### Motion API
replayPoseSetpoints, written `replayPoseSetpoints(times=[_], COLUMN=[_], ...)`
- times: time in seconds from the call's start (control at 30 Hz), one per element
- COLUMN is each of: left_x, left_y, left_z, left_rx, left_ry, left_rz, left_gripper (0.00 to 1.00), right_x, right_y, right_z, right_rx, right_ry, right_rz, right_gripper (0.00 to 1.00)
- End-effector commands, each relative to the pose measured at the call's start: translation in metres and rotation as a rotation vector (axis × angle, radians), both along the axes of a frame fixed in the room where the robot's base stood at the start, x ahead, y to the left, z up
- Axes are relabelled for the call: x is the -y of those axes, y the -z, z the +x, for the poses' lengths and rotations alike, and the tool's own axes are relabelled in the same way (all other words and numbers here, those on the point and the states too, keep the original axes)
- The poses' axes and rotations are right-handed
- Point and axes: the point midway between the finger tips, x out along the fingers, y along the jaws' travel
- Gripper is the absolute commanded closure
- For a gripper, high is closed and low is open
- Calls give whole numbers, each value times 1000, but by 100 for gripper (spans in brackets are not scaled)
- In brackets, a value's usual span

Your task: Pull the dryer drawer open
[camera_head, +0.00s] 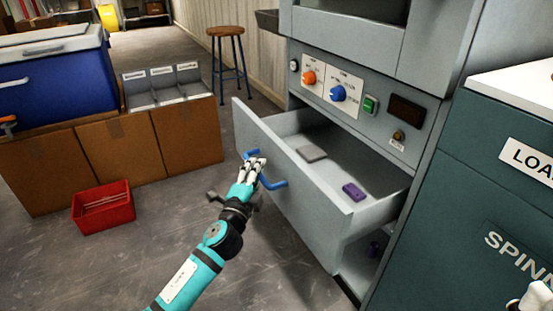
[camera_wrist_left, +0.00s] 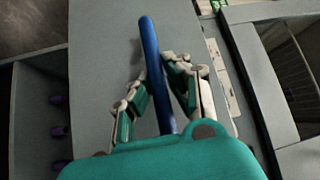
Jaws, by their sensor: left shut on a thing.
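The dryer drawer (camera_head: 310,200) is a pale grey metal drawer standing well out from the dryer body, with its inside in view. Its blue bar handle (camera_head: 275,184) is on the drawer front. My left gripper (camera_head: 256,166) is at the handle, shut on it. In the left wrist view, the fingers of my left gripper (camera_wrist_left: 158,88) lie on both sides of the blue handle (camera_wrist_left: 150,45). Inside the drawer lie a grey flat block (camera_head: 311,153) and a purple block (camera_head: 354,191). A small part of my right gripper (camera_head: 535,299) shows at the lower right corner; its fingers are unclear.
The dryer panel (camera_head: 350,95) has an orange and a blue knob. A teal cabinet (camera_head: 500,190) stands close on the right. Cardboard boxes (camera_head: 120,150), a red bin (camera_head: 103,207) and a stool (camera_head: 228,60) are to the left. Floor before the drawer is clear.

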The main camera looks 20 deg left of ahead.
Motion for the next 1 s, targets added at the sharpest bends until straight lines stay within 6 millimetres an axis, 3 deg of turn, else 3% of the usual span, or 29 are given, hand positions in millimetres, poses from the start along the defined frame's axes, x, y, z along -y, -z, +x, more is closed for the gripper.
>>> replayPoseSetpoints(times=[0.2, 0.4, 0.97, 1.0], left_x=[-25, -39, -44, -44], left_y=[4, 5, 6, 6], left_z=[-36, -53, -61, -61], left_rx=[-9, -8, -10, -10], left_ry=[5, 4, 5, 5], left_rz=[-5, -6, -7, -6], left_gripper=[100, 100, 100, 82], right_x=[0, 0, 0, 0], right_y=[-9, -11, -12, -12], right_z=[0, 0, 0, 0], right_rx=[1, 0, 0, 0], right_ry=[0, 0, -1, -1], right_rz=[0, 0, 0, 0], right_gripper=[60, 60, 60, 60])
